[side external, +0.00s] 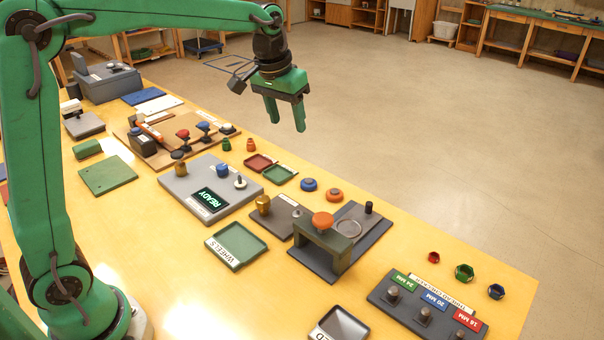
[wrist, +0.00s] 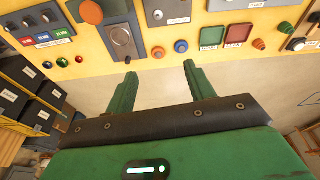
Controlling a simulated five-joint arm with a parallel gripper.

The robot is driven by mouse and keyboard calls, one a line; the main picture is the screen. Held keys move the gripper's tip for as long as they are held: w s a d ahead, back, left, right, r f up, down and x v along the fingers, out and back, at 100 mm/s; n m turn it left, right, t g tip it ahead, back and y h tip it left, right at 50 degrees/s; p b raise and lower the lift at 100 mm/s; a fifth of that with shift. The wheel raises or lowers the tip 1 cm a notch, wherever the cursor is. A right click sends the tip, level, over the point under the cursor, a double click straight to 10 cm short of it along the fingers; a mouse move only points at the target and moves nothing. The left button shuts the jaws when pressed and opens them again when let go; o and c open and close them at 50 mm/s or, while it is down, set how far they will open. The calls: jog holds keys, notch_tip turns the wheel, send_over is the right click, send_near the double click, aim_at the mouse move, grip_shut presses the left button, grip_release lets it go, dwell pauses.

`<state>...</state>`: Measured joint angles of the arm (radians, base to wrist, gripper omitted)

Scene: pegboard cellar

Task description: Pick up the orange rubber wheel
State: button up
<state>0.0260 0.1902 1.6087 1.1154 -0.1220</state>
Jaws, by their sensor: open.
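The orange rubber wheel (side external: 334,195) lies flat on the yellow table near its far edge. A blue wheel (side external: 308,184) lies close to its left. In the wrist view the orange wheel (wrist: 158,52) shows between the lines of my two fingers, beyond their tips, with the blue wheel (wrist: 181,46) to its right. My gripper (side external: 286,124) is open and empty. It hangs high in the air, left of the wheel in the side view, fingers pointing down. It also shows in the wrist view (wrist: 160,70).
A press with an orange knob (side external: 322,220) stands close in front of the wheel. Red (side external: 260,163) and green (side external: 279,175) trays sit to its left. An empty tray labelled WHEELS (side external: 237,246) lies nearer the camera. A labelled peg block (side external: 425,315) and colored nuts are at right.

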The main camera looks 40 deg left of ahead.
jog(key=w+f+g, duration=0.1)
jog(key=w+f, duration=0.6)
jog(key=w, duration=0.2)
jog(key=g, duration=0.1)
send_over(335, 191)
notch_tip(335, 191, down, 11)
jog(key=shift+w+a+f+n+g, duration=0.2)
jog(key=shift+f+n+g, duration=0.1)
jog(key=shift+f+n, duration=0.15)
jog(key=shift+s+d+f, duration=0.1)
jog(key=shift+f, duration=1.85)
jog(key=shift+s+d+f, duration=0.1)
jog(key=shift+f, duration=1.85)
jog(key=c, duration=0.7)
